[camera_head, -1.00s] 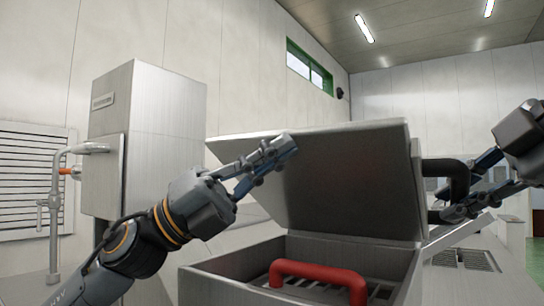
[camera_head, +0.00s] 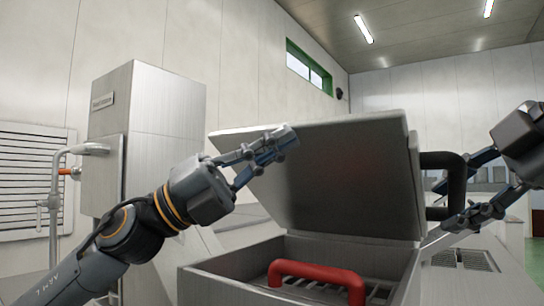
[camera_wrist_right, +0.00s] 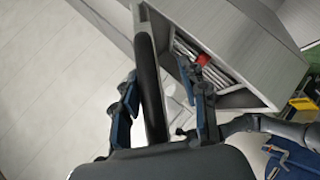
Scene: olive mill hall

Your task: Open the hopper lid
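The hopper lid (camera_head: 340,185) is raised and leans back over the open hopper (camera_head: 225,285), its underside towards me in the head view. A black handle (camera_head: 458,180) is fixed to its right edge; it also shows in the right wrist view (camera_wrist_right: 150,85). My left gripper (camera_head: 280,143) has its fingertips together at the lid's upper left part, empty; whether they touch the lid is unclear. My right gripper (camera_head: 470,188) is open at the right of the handle. In the wrist view its fingers (camera_wrist_right: 165,108) stand apart on either side of the handle, not closed on it.
A red bar handle (camera_head: 318,275) sits over a grate inside the hopper. A steel cabinet (camera_head: 165,140) and a pipe with a tap (camera_head: 52,200) stand at the left. A steel surface with slotted grates (camera_head: 465,260) lies right of the hopper.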

